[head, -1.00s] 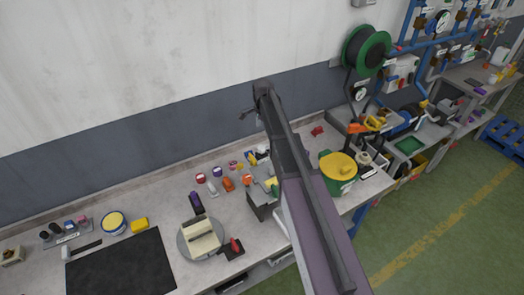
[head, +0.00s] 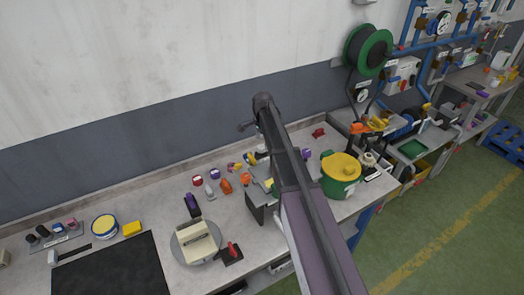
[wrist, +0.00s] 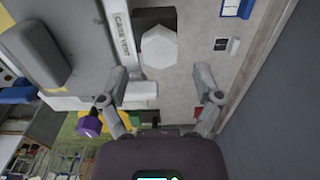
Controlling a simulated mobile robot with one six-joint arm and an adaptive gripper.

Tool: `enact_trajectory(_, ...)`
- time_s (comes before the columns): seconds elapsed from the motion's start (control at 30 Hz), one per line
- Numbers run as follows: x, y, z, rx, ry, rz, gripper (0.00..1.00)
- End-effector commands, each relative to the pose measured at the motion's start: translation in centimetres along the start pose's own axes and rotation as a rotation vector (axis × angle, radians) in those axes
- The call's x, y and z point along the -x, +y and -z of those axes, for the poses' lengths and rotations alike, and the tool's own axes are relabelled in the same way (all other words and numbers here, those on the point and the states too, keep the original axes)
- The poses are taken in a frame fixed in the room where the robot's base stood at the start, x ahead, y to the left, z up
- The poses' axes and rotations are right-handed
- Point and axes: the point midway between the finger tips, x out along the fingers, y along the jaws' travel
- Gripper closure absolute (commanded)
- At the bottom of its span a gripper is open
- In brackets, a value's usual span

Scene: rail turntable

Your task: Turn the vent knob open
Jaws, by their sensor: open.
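A pale hexagonal knob (wrist: 159,46) shows at the upper middle of the wrist view, on a dark mount. A white label strip reading "CASE VENT" (wrist: 122,25) lies just left of it. My gripper (wrist: 160,76) is open, with its two fingers spread wide below the knob in the picture. No finger is seen touching the knob. A small white block (wrist: 140,90) shows near the left finger; I cannot tell its depth. In the head view my arm covers part of the bench, and neither gripper nor knob can be made out there.
A purple knob (wrist: 89,123) shows beside the left finger, and a dark rounded part (wrist: 38,52) fills the upper left. In the head view a green pot with a yellow lid (head: 341,166) stands right of my arm. A red-handled switch (head: 232,250) is left of it.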

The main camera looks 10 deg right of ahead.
Motion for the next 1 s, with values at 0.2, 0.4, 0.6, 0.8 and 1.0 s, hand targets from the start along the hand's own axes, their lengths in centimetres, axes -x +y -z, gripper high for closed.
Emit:
enact_trajectory(0.2,-1.9,0.0,0.0,0.0,0.0,0.0,0.17)
enact_trajectory(0.4,-2.7,-0.1,-0.2,0.002,0.0,0.0,0.17)
enact_trajectory(0.6,-2.9,-0.1,-0.2,0.002,0.0,0.0,0.17)
enact_trajectory(0.8,-2.9,-0.1,-0.1,0.002,0.0,0.0,0.17)
enact_trajectory(1.0,-2.9,-0.1,-0.1,0.001,0.0,0.0,0.56)
